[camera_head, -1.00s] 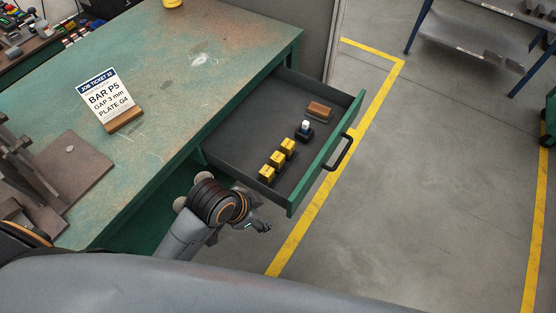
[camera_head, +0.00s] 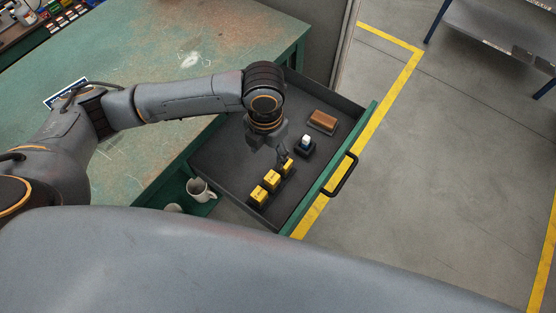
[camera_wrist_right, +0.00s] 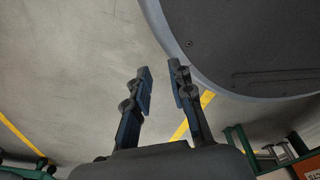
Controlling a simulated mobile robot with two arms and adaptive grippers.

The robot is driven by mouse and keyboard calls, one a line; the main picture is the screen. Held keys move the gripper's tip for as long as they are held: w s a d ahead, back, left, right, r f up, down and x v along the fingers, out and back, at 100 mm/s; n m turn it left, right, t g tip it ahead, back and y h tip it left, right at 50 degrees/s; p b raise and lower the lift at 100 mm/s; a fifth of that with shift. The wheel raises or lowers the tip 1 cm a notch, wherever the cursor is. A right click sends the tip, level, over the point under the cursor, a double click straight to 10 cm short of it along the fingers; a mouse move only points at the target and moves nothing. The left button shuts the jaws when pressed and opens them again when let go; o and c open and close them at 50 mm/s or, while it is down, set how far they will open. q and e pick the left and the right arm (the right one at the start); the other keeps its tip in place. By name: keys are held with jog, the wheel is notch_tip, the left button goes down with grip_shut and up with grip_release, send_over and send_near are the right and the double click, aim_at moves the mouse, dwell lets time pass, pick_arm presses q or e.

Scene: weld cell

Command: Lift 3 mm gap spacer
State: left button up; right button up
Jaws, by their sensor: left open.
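Several small blocks sit in the open drawer (camera_head: 225,160). Three yellow blocks stand in a row on a dark base: a near one (camera_head: 259,195), a middle one (camera_head: 271,180) and a far one (camera_head: 288,168). Their marks are too small to read, so I cannot tell which is the 3 mm gap spacer. My left gripper (camera_head: 284,155) is open and points down at the far yellow block, partly covering it. I cannot tell whether it touches. My right gripper (camera_wrist_right: 160,75) is open and empty, over bare floor in the right wrist view.
A white-topped piece in a dark holder (camera_head: 305,146) and a brown block (camera_head: 322,122) lie farther back in the drawer. The drawer handle (camera_head: 343,175) faces the floor side. A mug (camera_head: 199,190) stands below the bench top (camera_head: 150,60). My left arm covers most of the job ticket (camera_head: 66,92).

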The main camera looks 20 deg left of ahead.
pick_arm(q)
send_over(272, 177)
jog(key=f, duration=0.7)
jog(key=shift+s+a+b, duration=0.3)
jog(key=shift+s+a, duration=0.05)
jog(key=shift+f, duration=0.4)
jog(key=shift+w+d+f, duration=0.1)
jog(key=shift+d+f, duration=0.05)
jog(key=shift+f, duration=0.4)
jog(key=f, duration=0.3)
jog(key=shift+w+d+f, duration=0.25)
jog(key=shift+w+f, duration=0.05)
jog(key=shift+f, duration=0.3)
jog(key=shift+c, duration=0.2)
jog(key=c, duration=1.1)
jog(key=shift+c, duration=0.3)
pick_arm(e)
jog(key=shift+g, duration=0.3)
jog(key=s, duration=0.2)
jog(key=s+f, duration=0.1)
jog(key=s, duration=0.1)
jog(key=shift+s, duration=0.25)
